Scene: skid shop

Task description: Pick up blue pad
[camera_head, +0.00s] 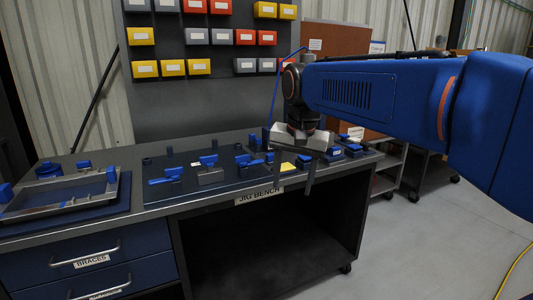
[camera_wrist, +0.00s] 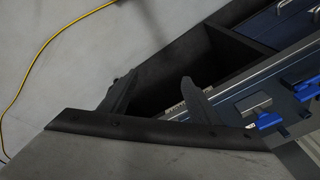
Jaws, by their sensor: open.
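Several small blue pieces lie on the jig bench (camera_head: 150,209); I cannot tell which is the blue pad. A blue piece on a grey bracket (camera_head: 208,161) and a flat blue bar (camera_head: 165,180) sit mid-bench. More blue pieces (camera_head: 353,148) stand at its right end, partly hidden by my gripper. My gripper (camera_head: 290,160) is open above the right part of the bench, nothing seen between its fingers. In the wrist view, my gripper (camera_wrist: 158,100) hangs over the bench's front edge, with a blue piece (camera_wrist: 268,121) to its right.
Coloured bins (camera_head: 200,67) hang on the back panel. A shelf cart (camera_head: 388,170) stands right of the bench. A yellow cable (camera_wrist: 60,35) crosses the floor.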

